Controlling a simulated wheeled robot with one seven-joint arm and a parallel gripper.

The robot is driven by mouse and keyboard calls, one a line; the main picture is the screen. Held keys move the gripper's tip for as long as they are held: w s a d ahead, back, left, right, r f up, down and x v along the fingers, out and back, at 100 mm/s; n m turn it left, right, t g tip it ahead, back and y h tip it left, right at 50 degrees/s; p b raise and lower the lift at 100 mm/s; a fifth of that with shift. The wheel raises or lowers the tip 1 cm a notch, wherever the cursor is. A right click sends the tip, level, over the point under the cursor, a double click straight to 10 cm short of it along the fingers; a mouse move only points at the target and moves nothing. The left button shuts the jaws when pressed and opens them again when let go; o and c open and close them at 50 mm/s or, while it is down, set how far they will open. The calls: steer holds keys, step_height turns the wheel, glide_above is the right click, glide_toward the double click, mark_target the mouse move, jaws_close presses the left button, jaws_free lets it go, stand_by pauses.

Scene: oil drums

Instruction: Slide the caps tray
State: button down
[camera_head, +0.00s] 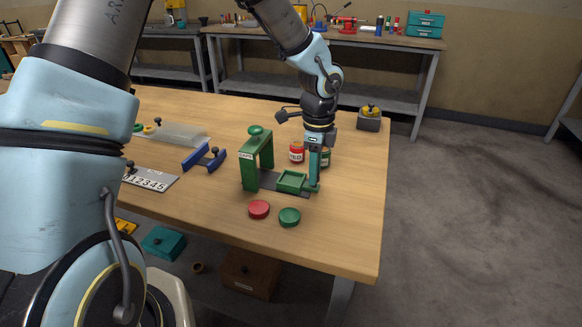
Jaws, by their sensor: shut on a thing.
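The green caps tray (291,181) is a small square tray on a dark base plate (268,184) on the wooden table. A green upright frame (257,160) with a knob on top and a label stands at the left end of that plate. My gripper (315,187) points down at the right side of the tray, with its fingertips low at the tray's right edge. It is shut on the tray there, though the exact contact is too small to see. A red cap (259,209) and a green cap (290,217) lie on the table in front of the tray.
A blue holder (204,157) and a numbered plate (150,178) lie to the left. The table's right side is clear.

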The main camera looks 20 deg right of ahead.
steer(key=shift+s+d, duration=0.75)
steer(key=shift+d, duration=0.15)
steer(key=c, duration=0.6)
jaws_free()
step_height(320, 180, up, 11)
steer(key=shift+f+b, duration=0.1)
steer(key=shift+b, duration=0.65)
steer(key=shift+s, duration=0.1)
